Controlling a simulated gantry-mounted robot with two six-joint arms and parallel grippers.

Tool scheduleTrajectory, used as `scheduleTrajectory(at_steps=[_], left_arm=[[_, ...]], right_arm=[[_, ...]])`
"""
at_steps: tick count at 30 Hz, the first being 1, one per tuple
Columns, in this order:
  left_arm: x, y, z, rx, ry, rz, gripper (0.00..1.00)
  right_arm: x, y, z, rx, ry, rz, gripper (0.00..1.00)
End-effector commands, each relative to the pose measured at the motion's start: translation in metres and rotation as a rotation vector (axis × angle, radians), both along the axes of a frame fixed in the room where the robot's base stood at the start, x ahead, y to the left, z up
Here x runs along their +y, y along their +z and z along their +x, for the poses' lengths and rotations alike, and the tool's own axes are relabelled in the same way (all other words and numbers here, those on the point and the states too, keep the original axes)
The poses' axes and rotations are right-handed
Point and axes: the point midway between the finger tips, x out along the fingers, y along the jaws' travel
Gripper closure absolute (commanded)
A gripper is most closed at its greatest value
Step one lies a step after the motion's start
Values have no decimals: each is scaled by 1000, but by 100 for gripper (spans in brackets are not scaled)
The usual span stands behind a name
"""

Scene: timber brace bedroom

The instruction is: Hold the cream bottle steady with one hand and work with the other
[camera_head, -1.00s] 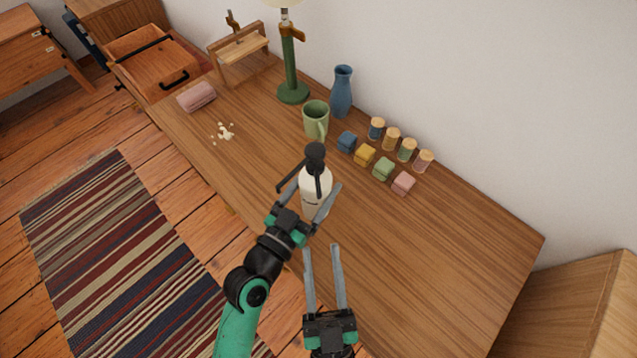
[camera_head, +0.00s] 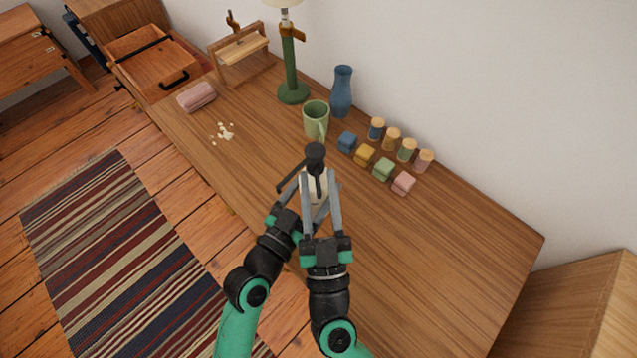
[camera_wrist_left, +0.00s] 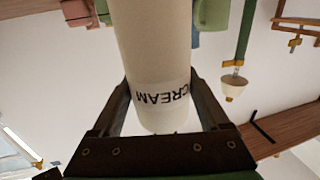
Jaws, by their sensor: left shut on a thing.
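My left gripper (camera_head: 317,184) is shut on the bottle's body, with one finger on each side in the left wrist view (camera_wrist_left: 163,98). The fingers partly hide the bottle. I cannot tell whether they touch it.
A green mug (camera_head: 316,118), a blue vase (camera_head: 342,92) and a green lamp (camera_head: 290,65) stand behind the bottle. Small coloured blocks (camera_head: 364,155) and cork-topped jars (camera_head: 391,139) line the wall side. Pale crumbs (camera_head: 225,132) and a pink roll (camera_head: 197,97) lie left. The desk's right part is clear.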

Motion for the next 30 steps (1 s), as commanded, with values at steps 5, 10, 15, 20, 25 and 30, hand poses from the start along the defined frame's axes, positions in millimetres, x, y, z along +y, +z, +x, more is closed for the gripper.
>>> scheduleTrajectory(at_steps=[5,10,15,20,25,30], left_arm=[[0,-4,0,7,-1,4,96],[0,-4,0,7,-1,4,96],[0,-4,0,7,-1,4,96],[0,-4,0,7,-1,4,96],[0,-4,0,7,-1,4,96],[0,-4,-1,6,-1,5,96]], right_arm=[[0,0,0,0,0,0,60],[0,0,0,0,0,0,91],[0,0,0,0,0,0,100],[0,0,0,0,0,0,100],[-4,-2,2,5,51,-1,100],[-7,-1,1,0,124,3,100]])
